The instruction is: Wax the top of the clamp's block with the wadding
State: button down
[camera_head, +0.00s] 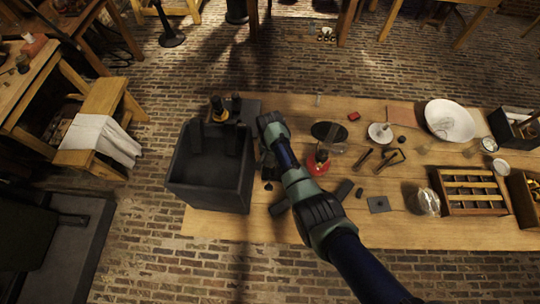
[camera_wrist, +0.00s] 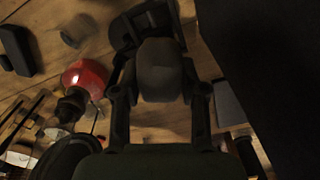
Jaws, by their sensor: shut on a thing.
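My gripper (camera_wrist: 160,95) shows in the wrist view with a finger on each side of a dark grey rounded lump, which looks like the wadding (camera_wrist: 160,68). It is shut on this lump. A dark frame-like piece (camera_wrist: 124,32), perhaps the clamp, lies just beyond the lump on the wooden table. The lump covers part of it, and I cannot make out the top of its block or whether the two touch. In the head view my arm hides most of my gripper, to the right of a black box.
The open black box (camera_head: 208,208) stands at the table's left end, close to my gripper. A red vessel (camera_head: 318,163) stands near on the right; it also shows in the wrist view (camera_wrist: 88,73). Farther right are a white bowl (camera_head: 450,121), a glass jar (camera_head: 422,202) and a compartment box (camera_head: 472,211).

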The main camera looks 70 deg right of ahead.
jog(key=shift+r+p, duration=2.9)
jog(key=shift+r, duration=0.25)
jog(key=shift+f, duration=0.1)
